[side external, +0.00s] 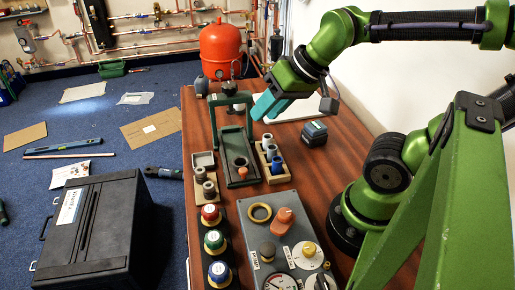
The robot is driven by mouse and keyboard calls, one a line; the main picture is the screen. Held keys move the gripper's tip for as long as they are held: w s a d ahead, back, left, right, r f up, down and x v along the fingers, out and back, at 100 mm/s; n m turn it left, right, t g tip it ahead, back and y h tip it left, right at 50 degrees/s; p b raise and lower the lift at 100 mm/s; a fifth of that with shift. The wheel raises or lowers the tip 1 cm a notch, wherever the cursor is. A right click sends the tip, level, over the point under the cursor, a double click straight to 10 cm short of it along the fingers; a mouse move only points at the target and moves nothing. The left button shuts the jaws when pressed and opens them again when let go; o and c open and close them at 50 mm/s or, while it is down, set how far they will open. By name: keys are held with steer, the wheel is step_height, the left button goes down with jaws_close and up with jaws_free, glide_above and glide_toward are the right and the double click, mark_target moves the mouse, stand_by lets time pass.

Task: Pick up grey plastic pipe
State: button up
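My gripper (266,107), with teal fingers, hangs in the air above the far part of the bench, pointing down and to the left. The fingers overlap from this side, so I cannot tell whether they are open or shut. Short grey pipe pieces (209,189) stand in a light wooden tray on the left of the bench, below and to the left of my gripper. A second wooden tray (262,168) holds a grey piece (267,140) and blue pieces (278,165). My gripper is apart from both trays. Which piece is the grey plastic pipe is unclear.
A green press-like frame (240,155) stands between the trays, holding a copper-coloured fitting (242,166). A red tank (221,48) is at the back. A dark block (314,133) lies right of the trays. A control panel (283,235) and coloured buttons (214,240) fill the front.

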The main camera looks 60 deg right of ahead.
steer(key=w+d+f+m+g+h, duration=0.1)
steer(key=w+d+f+m+g, duration=0.3)
steer(key=d+m, duration=0.25)
steer(key=m+g+h, duration=0.1)
steer(key=m+g, duration=0.2)
steer(key=m, duration=0.9)
glide_above(272, 149)
steer(key=f, duration=1.1)
steer(key=shift+s+d+f, duration=0.1)
steer(key=shift+s+d, duration=0.15)
steer(key=shift+n, duration=0.25)
steer(key=shift+w+a+f, duration=0.15)
steer(key=shift+f, duration=1.35)
steer(key=shift+w+a+f, duration=0.1)
steer(key=shift+f, duration=1.35)
steer(key=shift+c, duration=0.4)
jaws_close()
steer(key=shift+r, duration=0.1)
